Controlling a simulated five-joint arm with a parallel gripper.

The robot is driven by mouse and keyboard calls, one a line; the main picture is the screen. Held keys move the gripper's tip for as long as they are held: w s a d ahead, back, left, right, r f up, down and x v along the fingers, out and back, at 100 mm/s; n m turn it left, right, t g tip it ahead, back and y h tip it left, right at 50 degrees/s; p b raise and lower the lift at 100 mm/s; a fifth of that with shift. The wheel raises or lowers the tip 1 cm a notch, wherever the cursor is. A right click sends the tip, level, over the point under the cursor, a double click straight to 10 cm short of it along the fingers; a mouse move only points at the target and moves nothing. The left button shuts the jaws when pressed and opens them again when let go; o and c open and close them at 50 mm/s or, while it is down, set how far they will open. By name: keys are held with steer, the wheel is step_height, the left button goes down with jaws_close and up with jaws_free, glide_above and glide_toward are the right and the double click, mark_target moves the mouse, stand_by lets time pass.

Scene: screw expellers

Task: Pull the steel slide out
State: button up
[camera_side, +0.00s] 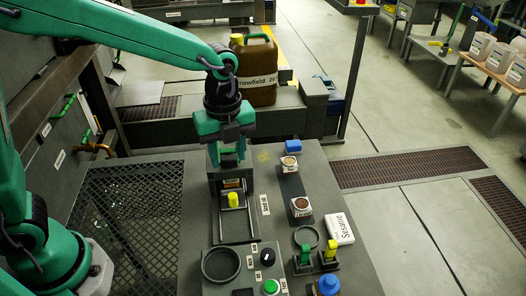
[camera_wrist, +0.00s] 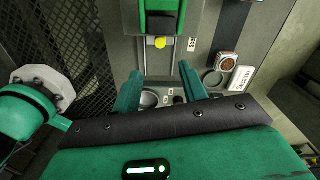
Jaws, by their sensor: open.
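The steel slide (camera_side: 233,224) sits on the grey bench, a narrow light-railed track with a yellow knob (camera_side: 234,200) standing up on it. A dark block stands at the slide's far end. The knob also shows in the wrist view (camera_wrist: 160,43), near the top and in line with the space between my fingers. My gripper (camera_side: 228,156) is open and empty above the block, behind the knob in the side view. Its two green fingers also show in the wrist view (camera_wrist: 160,82), apart, with nothing between them. The knob is not touched.
A round dark cup (camera_side: 221,264), a black knob (camera_side: 267,254) and a green button (camera_side: 270,287) lie on the near bench. Small sample cups, a "Sesame" label (camera_side: 339,229) and green and yellow levers (camera_side: 331,250) stand right. A brown jug (camera_side: 257,70) stands behind.

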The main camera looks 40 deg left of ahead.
glide_above(232, 195)
step_height(232, 195, down, 5)
steer(key=shift+f, duration=3.9)
jaws_close()
